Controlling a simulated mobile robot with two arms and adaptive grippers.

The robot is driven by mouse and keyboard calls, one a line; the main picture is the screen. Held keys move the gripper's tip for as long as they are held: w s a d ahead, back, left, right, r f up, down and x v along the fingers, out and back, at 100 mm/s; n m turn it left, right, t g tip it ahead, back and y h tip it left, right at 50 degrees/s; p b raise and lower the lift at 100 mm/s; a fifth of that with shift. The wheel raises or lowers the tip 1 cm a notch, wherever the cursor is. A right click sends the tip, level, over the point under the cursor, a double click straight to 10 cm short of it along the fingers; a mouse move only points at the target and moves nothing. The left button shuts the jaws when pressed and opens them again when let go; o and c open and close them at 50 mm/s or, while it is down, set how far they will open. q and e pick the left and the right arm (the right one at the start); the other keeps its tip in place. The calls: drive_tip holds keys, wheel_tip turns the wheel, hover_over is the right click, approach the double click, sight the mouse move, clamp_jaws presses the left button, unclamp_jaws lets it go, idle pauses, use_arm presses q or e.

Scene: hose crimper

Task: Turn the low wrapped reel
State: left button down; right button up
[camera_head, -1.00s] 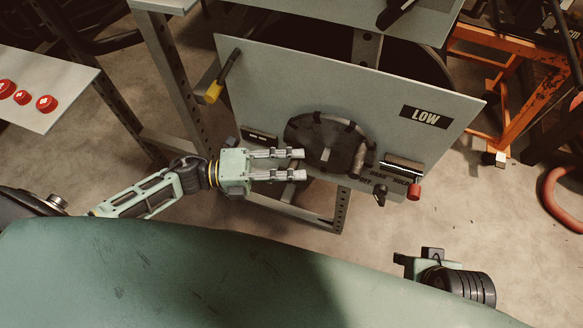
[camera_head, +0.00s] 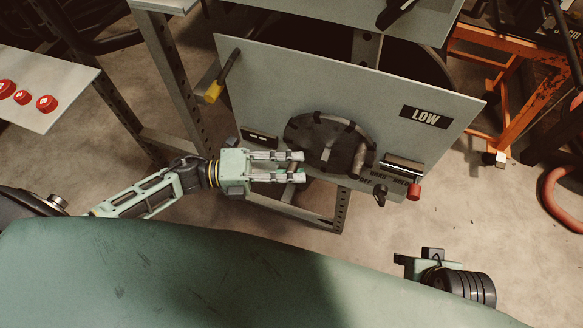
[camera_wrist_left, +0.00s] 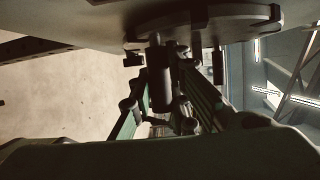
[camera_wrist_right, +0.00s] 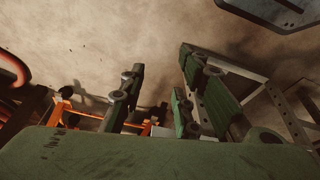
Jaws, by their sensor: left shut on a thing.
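The low reel is a dark round disc (camera_head: 318,140) with several clips round its rim, on a grey panel marked LOW (camera_head: 425,117). A brownish upright grip (camera_head: 360,158) stands at its right side. My left gripper (camera_head: 296,168) is at the disc's lower left edge, shut on a short dark cylindrical grip, which shows between the fingers in the left wrist view (camera_wrist_left: 159,75). The disc's underside (camera_wrist_left: 205,20) is above it there. My right gripper, low right in the head view, is apart from the panel; its fingers (camera_wrist_right: 155,95) are open and empty in the right wrist view.
A yellow-ended lever (camera_head: 214,91) is at the panel's upper left. A black knob (camera_head: 380,193) and a red-ended handle (camera_head: 414,191) are at its lower right. An orange frame (camera_head: 495,75) stands right.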

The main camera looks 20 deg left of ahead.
use_arm(q)
drive_tip(key=shift+d+f+b, duration=0.1)
drive_tip(key=shift+f+b, duration=0.25)
drive_tip(key=shift+b, duration=0.1)
drive_tip(key=shift+f+h+b, duration=0.25)
drive_tip(key=shift+h+b, duration=0.05)
drive_tip(key=shift+b, duration=0.25)
drive_tip(key=shift+s+d+r+n, duration=0.1)
drive_tip(key=shift+r+n, duration=0.05)
drive_tip(key=shift+n, duration=0.15)
drive_tip(key=shift+d+f+h+b, duration=0.15)
drive_tip(key=shift+f+h+b, duration=0.15)
drive_tip(key=shift+b, duration=0.25)
drive_tip(key=shift+d+f, duration=0.25)
drive_tip(key=shift+d, duration=0.3)
use_arm(e)
drive_tip(key=shift+w+a+r+t, duration=0.3)
drive_tip(key=shift+w+r+t, duration=0.35)
drive_tip(key=shift+w, duration=0.25)
use_arm(q)
drive_tip(key=c, duration=1.7)
unclamp_jaws()
drive_tip(key=shift+r, duration=0.1)
drive_tip(key=shift+o, duration=0.2)
drive_tip(key=shift+a+r, duration=0.1)
